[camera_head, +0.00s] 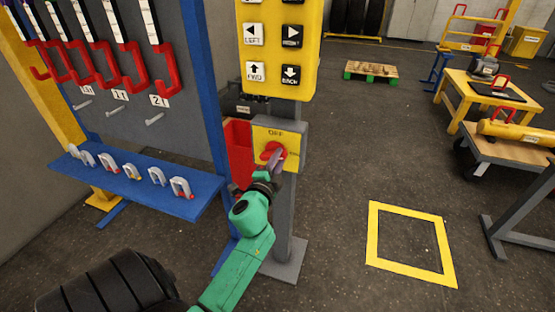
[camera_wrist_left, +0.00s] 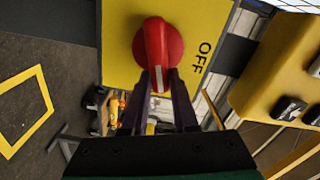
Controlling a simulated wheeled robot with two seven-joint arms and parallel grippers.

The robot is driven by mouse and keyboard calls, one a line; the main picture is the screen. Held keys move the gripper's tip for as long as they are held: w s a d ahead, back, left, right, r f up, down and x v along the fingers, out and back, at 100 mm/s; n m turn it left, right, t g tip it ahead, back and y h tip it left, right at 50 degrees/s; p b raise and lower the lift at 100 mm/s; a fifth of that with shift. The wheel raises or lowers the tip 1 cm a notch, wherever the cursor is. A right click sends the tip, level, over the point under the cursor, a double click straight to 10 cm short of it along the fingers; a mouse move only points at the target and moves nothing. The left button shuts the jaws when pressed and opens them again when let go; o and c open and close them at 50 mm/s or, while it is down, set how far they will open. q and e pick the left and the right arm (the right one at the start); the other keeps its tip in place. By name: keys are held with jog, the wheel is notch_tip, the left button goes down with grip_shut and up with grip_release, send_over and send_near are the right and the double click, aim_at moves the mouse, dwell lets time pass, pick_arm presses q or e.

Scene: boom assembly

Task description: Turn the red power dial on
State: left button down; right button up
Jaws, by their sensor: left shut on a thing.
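The red power dial (camera_head: 270,151) sits on a yellow plate (camera_head: 293,140) marked OFF, fixed to a grey post. In the left wrist view the dial (camera_wrist_left: 157,45) is large, and a white line runs along its handle towards my gripper. The ON mark is not readable in either view. My right gripper is not in view.
A yellow button panel (camera_head: 309,62) hangs above the dial. A red box (camera_head: 238,150) is just left of the plate. A blue rack (camera_head: 150,190) with shackles and red hooks stands at the left. A yellow floor square (camera_head: 374,235) lies on clear floor at the right.

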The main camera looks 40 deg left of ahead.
pick_arm(q)
jog(key=shift+f+m+b, duration=0.2)
jog(key=shift+m+b, duration=0.1)
jog(key=shift+m, duration=1.4)
jog(key=c, duration=0.7)
grip_release()
jog(key=shift+w+a, duration=0.1)
jog(key=b+v, duration=0.4)
jog(key=v, duration=1)
jog(key=shift+s+f, duration=0.15)
jog(key=shift+s, duration=0.1)
